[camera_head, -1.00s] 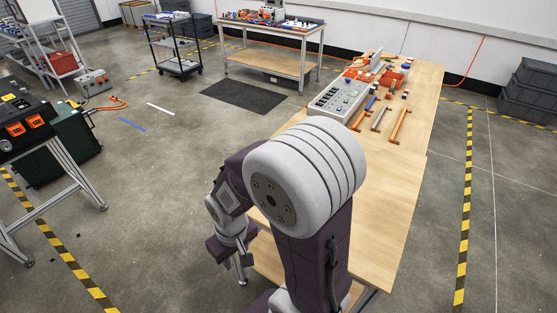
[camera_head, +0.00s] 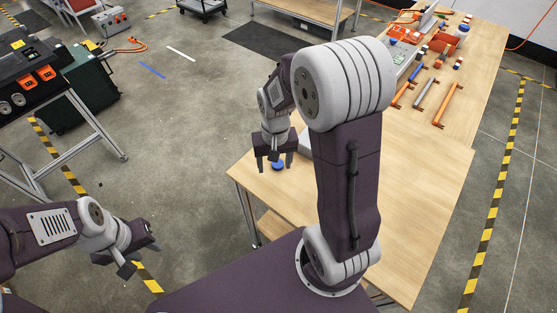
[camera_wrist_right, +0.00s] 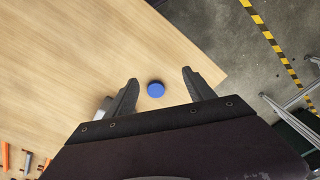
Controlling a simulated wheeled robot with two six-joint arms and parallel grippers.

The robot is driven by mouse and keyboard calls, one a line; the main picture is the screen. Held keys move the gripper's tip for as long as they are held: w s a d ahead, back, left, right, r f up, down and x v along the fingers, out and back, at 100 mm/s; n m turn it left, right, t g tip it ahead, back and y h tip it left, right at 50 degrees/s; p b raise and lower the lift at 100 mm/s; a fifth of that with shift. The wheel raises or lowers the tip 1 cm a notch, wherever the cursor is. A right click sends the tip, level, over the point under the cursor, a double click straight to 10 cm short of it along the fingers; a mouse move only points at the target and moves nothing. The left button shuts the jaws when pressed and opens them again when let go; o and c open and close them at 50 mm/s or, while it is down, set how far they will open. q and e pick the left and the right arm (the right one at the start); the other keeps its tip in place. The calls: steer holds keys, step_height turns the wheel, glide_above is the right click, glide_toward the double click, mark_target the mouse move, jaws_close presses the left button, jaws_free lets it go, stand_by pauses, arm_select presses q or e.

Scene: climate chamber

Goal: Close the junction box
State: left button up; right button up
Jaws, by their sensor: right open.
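A small blue disc (camera_head: 278,165) lies on the wooden table near its left corner. It also shows in the right wrist view (camera_wrist_right: 155,89), between the two fingertips and lying beyond them on the table. My right gripper (camera_head: 273,163) is open and empty above the table, pointing down close to the disc. My left gripper (camera_head: 140,257) is at the lower left over the floor, its fingers apart and empty. A grey control box (camera_head: 402,60) stands farther back on the table, partly behind my right arm. I cannot tell which thing is the junction box.
A dark bench with equipment (camera_head: 45,85) stands at the left.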

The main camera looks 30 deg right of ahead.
mark_target(278, 164)
steer(key=w+d+r+m, duration=0.1)
steer(key=w+d+m, duration=0.1)
steer(key=w+d, duration=0.1)
steer(key=shift+w+d+g+p, duration=0.3)
steer(key=shift+w+d+p, duration=0.1)
steer(key=shift+w, duration=0.45)
steer(key=shift+f, duration=1.95)
steer(key=shift+f, duration=0.15)
steer(key=f, duration=0.5)
steer(key=shift+w+d, duration=0.1)
steer(key=shift+w, duration=0.3)
steer(key=shift+s+r, duration=0.1)
